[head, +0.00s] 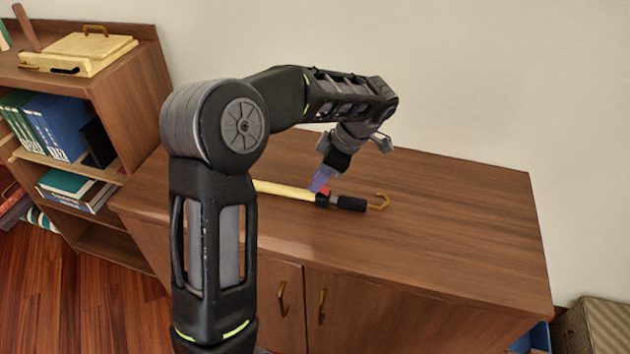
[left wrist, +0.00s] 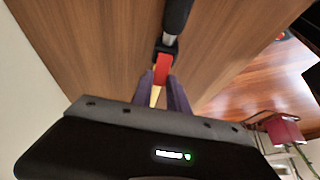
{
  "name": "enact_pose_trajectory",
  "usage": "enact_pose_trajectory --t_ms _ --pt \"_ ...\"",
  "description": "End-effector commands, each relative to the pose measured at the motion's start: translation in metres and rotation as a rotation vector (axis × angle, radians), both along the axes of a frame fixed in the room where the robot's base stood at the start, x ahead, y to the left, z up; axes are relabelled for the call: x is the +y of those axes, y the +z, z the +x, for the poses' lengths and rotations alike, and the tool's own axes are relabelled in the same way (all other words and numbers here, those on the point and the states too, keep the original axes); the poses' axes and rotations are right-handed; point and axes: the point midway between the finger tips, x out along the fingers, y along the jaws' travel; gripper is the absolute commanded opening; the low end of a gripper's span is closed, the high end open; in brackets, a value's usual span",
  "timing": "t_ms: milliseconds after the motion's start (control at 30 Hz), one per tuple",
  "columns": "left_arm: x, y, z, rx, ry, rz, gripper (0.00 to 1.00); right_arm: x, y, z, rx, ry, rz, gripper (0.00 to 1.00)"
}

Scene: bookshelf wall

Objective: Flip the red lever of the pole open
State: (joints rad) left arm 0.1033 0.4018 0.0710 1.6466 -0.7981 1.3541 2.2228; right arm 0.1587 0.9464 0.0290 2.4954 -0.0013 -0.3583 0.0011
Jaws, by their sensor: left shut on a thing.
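A yellow pole (head: 285,190) with a black grip (head: 348,203) and a brass hook at its end lies on the wooden cabinet top. Its red lever (head: 324,191) sits beside the grip, and it also shows in the left wrist view (left wrist: 163,70). My left gripper (head: 320,181) reaches down to the lever from above. In the left wrist view its purple fingertips stand on both sides of the lever's near end, shut on it. My arm hides the pole's left end. My right gripper is in neither view.
The cabinet top (head: 460,220) is clear to the right of the hook. A bookshelf (head: 135,80) with books and a yellow case (head: 85,52) on top stands at the left. A wall runs behind. A woven box (head: 600,325) is at the lower right.

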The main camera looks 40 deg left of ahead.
Motion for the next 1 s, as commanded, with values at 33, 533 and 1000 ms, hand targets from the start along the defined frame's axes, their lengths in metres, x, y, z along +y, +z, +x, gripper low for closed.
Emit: enact_pose_trajectory --t_ms 33,533,1000 --pt "-0.005 0.005 0.002 0.019 -0.008 0.043 0.00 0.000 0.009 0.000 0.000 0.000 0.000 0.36" --pt "-0.023 0.013 0.009 0.179 -0.006 0.457 0.00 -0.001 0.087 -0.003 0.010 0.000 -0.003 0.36" --pt "-0.029 0.006 0.011 0.232 0.000 0.592 0.00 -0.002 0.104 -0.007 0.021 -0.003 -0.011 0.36"
